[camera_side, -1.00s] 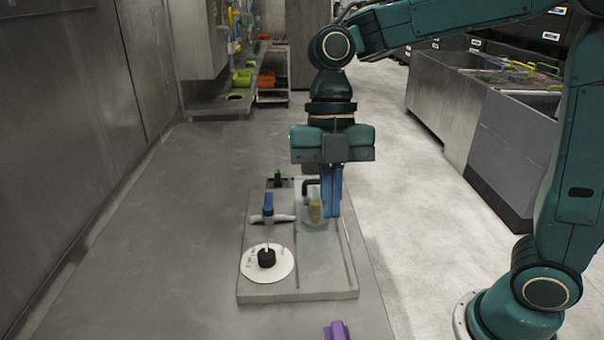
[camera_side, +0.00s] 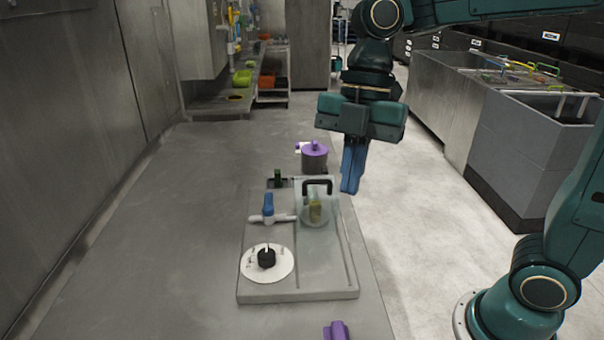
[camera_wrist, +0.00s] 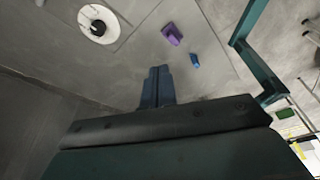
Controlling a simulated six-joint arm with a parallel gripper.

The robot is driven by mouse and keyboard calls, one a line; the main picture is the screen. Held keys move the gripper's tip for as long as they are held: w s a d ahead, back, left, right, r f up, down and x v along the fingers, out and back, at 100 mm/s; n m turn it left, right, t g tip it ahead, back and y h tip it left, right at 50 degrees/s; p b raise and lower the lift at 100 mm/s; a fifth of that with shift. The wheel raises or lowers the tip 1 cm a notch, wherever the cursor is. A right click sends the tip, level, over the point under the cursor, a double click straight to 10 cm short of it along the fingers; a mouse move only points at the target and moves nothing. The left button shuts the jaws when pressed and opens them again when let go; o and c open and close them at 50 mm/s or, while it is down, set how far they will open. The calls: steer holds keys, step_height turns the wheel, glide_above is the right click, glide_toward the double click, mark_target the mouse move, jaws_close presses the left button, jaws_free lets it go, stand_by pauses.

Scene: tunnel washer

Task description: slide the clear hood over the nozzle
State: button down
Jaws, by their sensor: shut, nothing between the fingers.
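The clear hood (camera_side: 304,204), with a dark arched handle (camera_side: 318,182), stands at the back right of the grey tray-like panel in the side view. A yellowish piece, apparently the nozzle (camera_side: 315,212), shows through its clear wall; whether the hood is fully seated around it I cannot tell. My gripper (camera_side: 351,188) is shut and empty, its blue fingers pointing down to the right of the hood and apart from it. The shut fingers also show in the wrist view (camera_wrist: 158,72); the hood is not seen there.
On the panel (camera_side: 300,294) are a blue-handled valve (camera_side: 268,205) and a white dial (camera_side: 252,273) with a black knob. A dark pot with a purple lid (camera_side: 315,150) stands behind. A purple object (camera_side: 336,331) lies at the front edge. The bench left of the panel is clear.

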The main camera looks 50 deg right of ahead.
steer(key=s+d+f+m+t+h, duration=0.2)
steer(key=s+d+m+t, duration=0.4)
steer(key=m, duration=1.5)
steer(key=shift+s+d+f+h, duration=0.35)
steer(key=shift+s+d, duration=1.1)
steer(key=shift+d, duration=1.4)
